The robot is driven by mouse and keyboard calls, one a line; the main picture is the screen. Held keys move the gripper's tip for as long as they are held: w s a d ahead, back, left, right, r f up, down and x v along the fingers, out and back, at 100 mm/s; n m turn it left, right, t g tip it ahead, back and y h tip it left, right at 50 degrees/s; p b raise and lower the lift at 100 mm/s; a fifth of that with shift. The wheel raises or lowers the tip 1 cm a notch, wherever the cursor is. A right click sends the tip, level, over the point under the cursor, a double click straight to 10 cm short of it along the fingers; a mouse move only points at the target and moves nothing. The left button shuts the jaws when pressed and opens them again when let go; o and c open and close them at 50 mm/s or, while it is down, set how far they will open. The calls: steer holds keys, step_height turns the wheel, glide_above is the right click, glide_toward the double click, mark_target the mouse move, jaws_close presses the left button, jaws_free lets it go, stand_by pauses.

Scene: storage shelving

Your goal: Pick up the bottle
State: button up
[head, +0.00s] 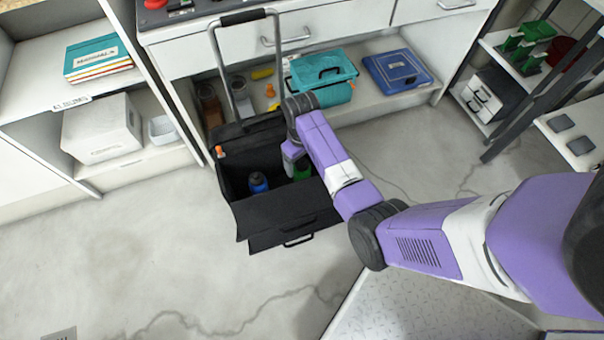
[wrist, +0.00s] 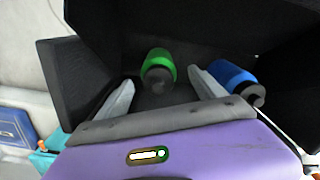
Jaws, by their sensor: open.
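A blue bottle (head: 258,182) with a dark cap stands inside an open black wheeled case (head: 285,213) on the floor. A green bottle (head: 302,173) is in the same case, partly hidden by my arm. In the wrist view, the green bottle (wrist: 158,68) lies ahead of the space between my fingers, and the blue bottle (wrist: 232,78) is just outside the right finger. My gripper (wrist: 160,88) is open and empty, reaching down into the case. In the head view, my arm hides most of the gripper.
The case's raised handle (head: 213,60) stands behind it, and its open flap hangs toward the front. A low shelf behind holds a teal toolbox (head: 322,68) and a blue case (head: 397,71). Dark shelving (head: 525,95) stands at right. The floor at left is clear.

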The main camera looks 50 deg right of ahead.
step_height(320, 180, down, 5)
steer(key=b, duration=0.2)
steer(key=shift+d+f+b, duration=0.15)
steer(key=shift+f+b, duration=0.05)
steer(key=shift+b, duration=0.15)
steer(key=shift+r, duration=0.1)
jaws_close()
